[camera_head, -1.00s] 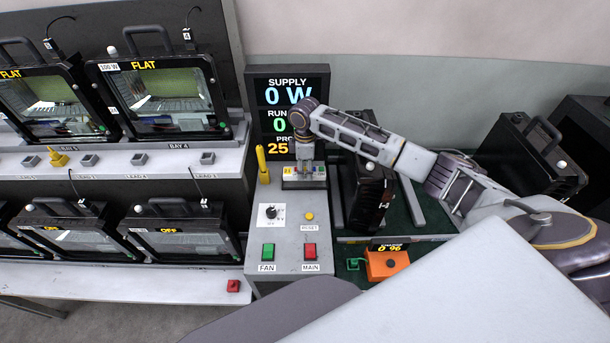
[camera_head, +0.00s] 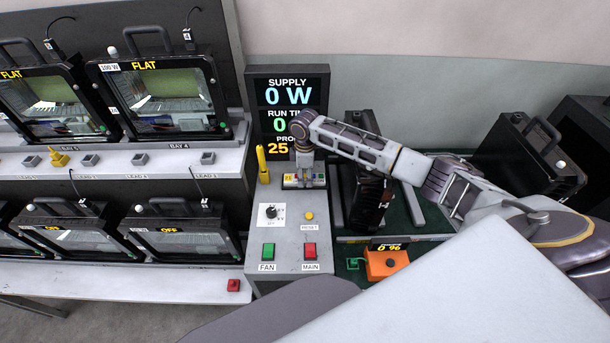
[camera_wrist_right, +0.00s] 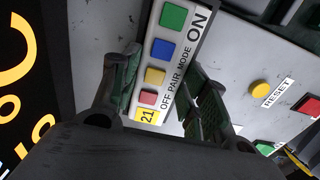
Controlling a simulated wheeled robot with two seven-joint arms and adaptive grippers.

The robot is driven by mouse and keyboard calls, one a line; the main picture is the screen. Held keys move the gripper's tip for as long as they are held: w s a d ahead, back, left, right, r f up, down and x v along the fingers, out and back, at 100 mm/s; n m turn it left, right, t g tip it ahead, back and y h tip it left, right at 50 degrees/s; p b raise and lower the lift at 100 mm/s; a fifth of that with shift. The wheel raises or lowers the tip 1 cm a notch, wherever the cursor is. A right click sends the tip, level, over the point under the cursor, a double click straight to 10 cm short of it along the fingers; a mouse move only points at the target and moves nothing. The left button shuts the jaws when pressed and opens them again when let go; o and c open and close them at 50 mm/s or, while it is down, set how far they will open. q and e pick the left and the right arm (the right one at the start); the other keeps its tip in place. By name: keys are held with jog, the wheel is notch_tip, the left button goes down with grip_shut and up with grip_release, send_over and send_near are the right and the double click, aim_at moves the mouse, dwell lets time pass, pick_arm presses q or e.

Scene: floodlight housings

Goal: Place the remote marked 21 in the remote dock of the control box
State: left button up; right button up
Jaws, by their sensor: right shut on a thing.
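The remote marked 21 (camera_wrist_right: 162,70) is pale, with green, blue, yellow and red buttons and a yellow 21 label. In the head view the remote (camera_head: 296,181) is at the far end of the grey control box (camera_head: 285,238). My right gripper (camera_wrist_right: 163,75) is shut on the remote, one green-padded finger on each side; in the head view the gripper (camera_head: 304,165) points down over the box. The dock is hidden under the remote and gripper; I cannot tell whether the remote is seated. My left gripper is out of view.
The box top carries a knob (camera_head: 271,211), a yellow reset button (camera_head: 309,216), a green fan switch (camera_head: 268,250) and a red main switch (camera_head: 310,250). A yellow upright piece (camera_head: 262,164) stands close left of the gripper. The supply display (camera_head: 288,85) stands behind.

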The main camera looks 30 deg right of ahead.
aim_at(305, 177)
jog(key=shift+f, duration=0.1)
jog(key=o, duration=1.2)
jog(key=shift+c, duration=0.2)
notch_tip(305, 177, up, 12)
jog(key=b, duration=0.1)
